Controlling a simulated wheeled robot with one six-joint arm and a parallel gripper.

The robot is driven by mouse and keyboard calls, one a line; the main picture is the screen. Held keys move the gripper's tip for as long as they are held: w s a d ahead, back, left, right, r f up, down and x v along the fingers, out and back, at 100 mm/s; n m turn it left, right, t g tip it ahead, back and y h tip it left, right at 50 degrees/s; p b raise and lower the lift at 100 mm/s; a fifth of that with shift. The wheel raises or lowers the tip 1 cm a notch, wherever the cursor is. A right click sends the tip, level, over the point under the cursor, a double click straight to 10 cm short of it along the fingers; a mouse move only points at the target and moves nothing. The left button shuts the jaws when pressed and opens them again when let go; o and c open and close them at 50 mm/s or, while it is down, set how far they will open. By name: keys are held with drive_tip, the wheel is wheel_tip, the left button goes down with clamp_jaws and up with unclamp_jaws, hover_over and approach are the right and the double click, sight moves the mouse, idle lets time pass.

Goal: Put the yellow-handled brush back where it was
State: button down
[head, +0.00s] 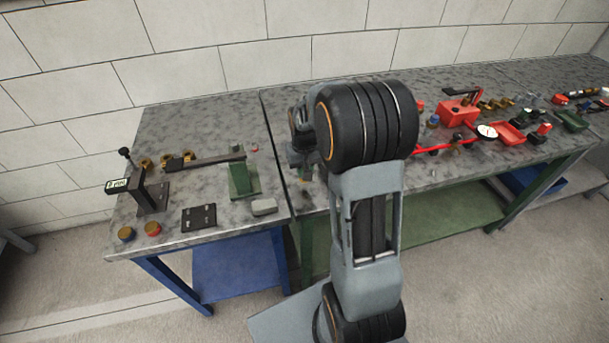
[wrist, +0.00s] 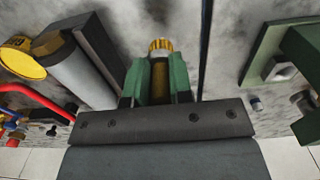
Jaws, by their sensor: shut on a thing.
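My gripper (wrist: 159,72) shows in the wrist view with its two green fingers closed on a yellow, brass-coloured piece. I take this to be the yellow-handled brush (wrist: 160,46). Its ribbed, rounded end sticks out between the fingertips, over the grey mottled bench top. The rest of it is hidden between the fingers and by the gripper body. I cannot tell whether it touches the bench. In the head view my arm hides most of the gripper, near the seam between the two benches.
A green stand (head: 243,178), a grey block (head: 264,207) and a black plate (head: 199,217) are on the left bench. A red pump (head: 458,112) and a gauge (head: 487,131) stand on the right bench. A grey cylinder (wrist: 82,72) is close left in the wrist view.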

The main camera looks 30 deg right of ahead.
drive_tip(key=shift+f, duration=1.5)
drive_tip(key=shift+f, duration=0.15)
drive_tip(key=c, duration=1)
unclamp_jaws()
